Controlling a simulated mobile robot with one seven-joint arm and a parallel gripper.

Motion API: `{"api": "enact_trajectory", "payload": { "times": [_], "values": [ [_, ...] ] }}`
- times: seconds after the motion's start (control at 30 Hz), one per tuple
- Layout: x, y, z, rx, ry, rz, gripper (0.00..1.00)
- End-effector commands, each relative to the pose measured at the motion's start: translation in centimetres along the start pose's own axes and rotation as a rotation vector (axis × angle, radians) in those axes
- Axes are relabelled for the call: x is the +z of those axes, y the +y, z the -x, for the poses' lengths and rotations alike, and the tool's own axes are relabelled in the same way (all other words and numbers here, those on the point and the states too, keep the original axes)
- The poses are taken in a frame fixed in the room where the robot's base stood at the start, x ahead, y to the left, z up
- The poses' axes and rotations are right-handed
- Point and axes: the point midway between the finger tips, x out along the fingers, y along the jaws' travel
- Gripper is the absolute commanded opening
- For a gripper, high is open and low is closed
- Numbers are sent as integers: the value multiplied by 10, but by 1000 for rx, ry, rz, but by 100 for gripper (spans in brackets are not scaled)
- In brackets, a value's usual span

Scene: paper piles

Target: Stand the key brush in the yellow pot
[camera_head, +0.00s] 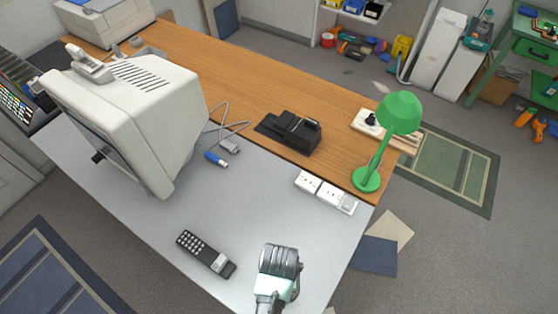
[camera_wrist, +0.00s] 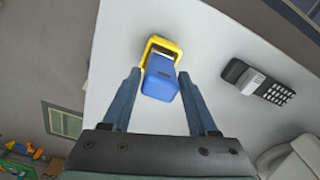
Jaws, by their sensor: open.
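A blue block-like thing, which I take to be the key brush (camera_wrist: 161,86), shows between my fingers in the wrist view. Its far end overlaps the opening of the yellow pot (camera_wrist: 152,43), which stands on the grey desk top; a grey part shows inside the rim. How deep the brush sits is hidden. My gripper (camera_wrist: 158,76) is open, with one finger on each side of the brush and a gap to both. In the head view my gripper (camera_head: 278,262) is over the front end of the desk, and the pot and brush are not visible there.
A black handset (camera_head: 206,254) lies left of my gripper; it also shows in the wrist view (camera_wrist: 258,81). A large monitor (camera_head: 130,110) stands at the left. Sockets (camera_head: 326,191) and a green lamp (camera_head: 368,178) are behind. The desk between them is mostly clear.

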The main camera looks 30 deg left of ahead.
Motion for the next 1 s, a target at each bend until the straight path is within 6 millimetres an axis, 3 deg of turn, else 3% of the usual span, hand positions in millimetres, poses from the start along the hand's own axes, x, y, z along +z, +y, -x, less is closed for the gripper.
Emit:
{"api": "enact_trajectory", "payload": {
  "times": [0.3,0.43,0.6,0.87,0.93,1.0],
  "values": [
    [-1,0,66,0,6,0,59],
    [-1,0,87,0,4,0,59],
    [0,0,100,0,2,0,59],
    [-1,0,103,0,2,0,59],
    [-8,1,107,-1,28,-3,59],
    [-28,4,119,-3,101,-13,59]
  ]
}}
